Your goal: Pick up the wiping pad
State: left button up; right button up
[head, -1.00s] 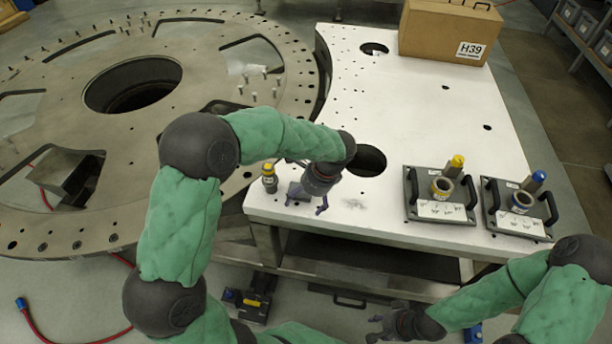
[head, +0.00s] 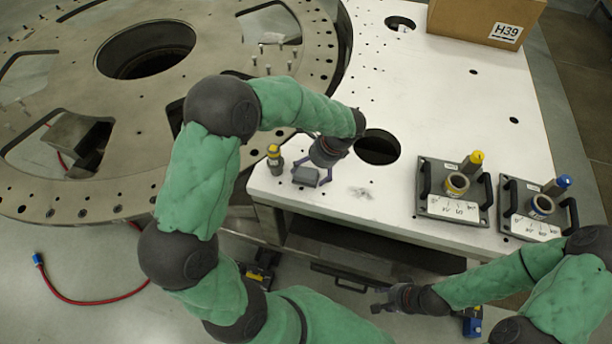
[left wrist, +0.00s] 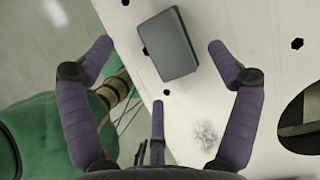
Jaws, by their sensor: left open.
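The wiping pad, a small grey block (head: 306,176), lies on the white table plate near its front left corner. My left gripper (head: 312,178) is just above it with its fingers spread to either side. In the left wrist view the pad (left wrist: 168,45) lies between the open fingertips (left wrist: 160,48), apart from both, tilted a little. My right gripper (head: 382,300) is in front of the table, low and away from the pad; its fingers are too small to judge.
A yellow-topped cylinder (head: 275,160) stands close left of the pad. A grey smudge (head: 361,192) is on the plate to the right, near a large hole (head: 377,147). Two handled trays (head: 425,205) (head: 509,222) stand further right. A cardboard box (head: 480,18) is at the back.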

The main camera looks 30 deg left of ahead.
aim_at(305, 175)
pick_arm(q)
jog(key=x, duration=0.4)
jog(key=shift+a+f+b, duration=0.2)
jog(key=shift+f+b, duration=0.15)
jog(key=c, duration=1.2)
jog(key=shift+c, duration=0.2)
jog(key=shift+r, duration=0.1)
